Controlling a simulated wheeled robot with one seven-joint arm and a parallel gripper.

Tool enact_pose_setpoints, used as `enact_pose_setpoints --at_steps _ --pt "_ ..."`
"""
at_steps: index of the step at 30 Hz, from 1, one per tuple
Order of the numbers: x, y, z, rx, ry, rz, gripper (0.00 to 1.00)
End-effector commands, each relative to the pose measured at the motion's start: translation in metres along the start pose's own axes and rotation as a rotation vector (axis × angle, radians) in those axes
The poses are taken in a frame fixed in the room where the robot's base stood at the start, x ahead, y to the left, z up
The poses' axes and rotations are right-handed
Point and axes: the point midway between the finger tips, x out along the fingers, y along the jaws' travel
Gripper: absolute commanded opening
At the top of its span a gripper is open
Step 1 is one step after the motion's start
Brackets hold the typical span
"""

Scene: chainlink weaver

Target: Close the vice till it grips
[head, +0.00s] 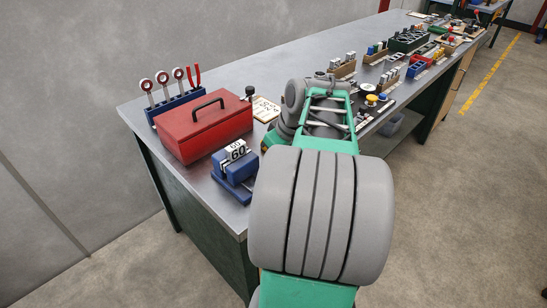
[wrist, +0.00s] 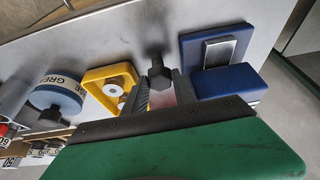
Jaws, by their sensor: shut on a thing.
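The blue vice (head: 230,186) stands near the left end of the bench in the head view. A white block marked 60 (head: 238,151) sits upright at its top, between the jaws. Whether the jaws touch the block is too small to tell. In the wrist view, blue vice parts (wrist: 228,82) lie right of the fingers, with a grey metal face (wrist: 219,52) beyond. My gripper (wrist: 161,88) is shut on a dark knob (wrist: 159,72) between its two grey fingers. Whether the knob belongs to the vice cannot be told. My arm hides the gripper in the head view.
A red toolbox (head: 203,126) stands behind the vice, with a blue tool rack (head: 180,105) further left. A yellow frame (wrist: 107,88) and a grease tin (wrist: 57,92) lie left of the fingers in the wrist view. Small parts crowd the bench to the right.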

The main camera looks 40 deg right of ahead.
Motion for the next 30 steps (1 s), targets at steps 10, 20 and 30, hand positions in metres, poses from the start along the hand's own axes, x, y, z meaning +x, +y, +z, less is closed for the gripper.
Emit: enact_pose_setpoints --at_steps 10,20,30 --pt "0.0001 -0.0001 0.0001 -0.001 0.000 -0.001 0.51" --pt "0.0000 -0.0003 -0.0002 -0.004 0.000 -0.002 0.53" --pt "-0.0034 0.0035 -0.0016 -0.426 -0.002 -0.184 0.53"
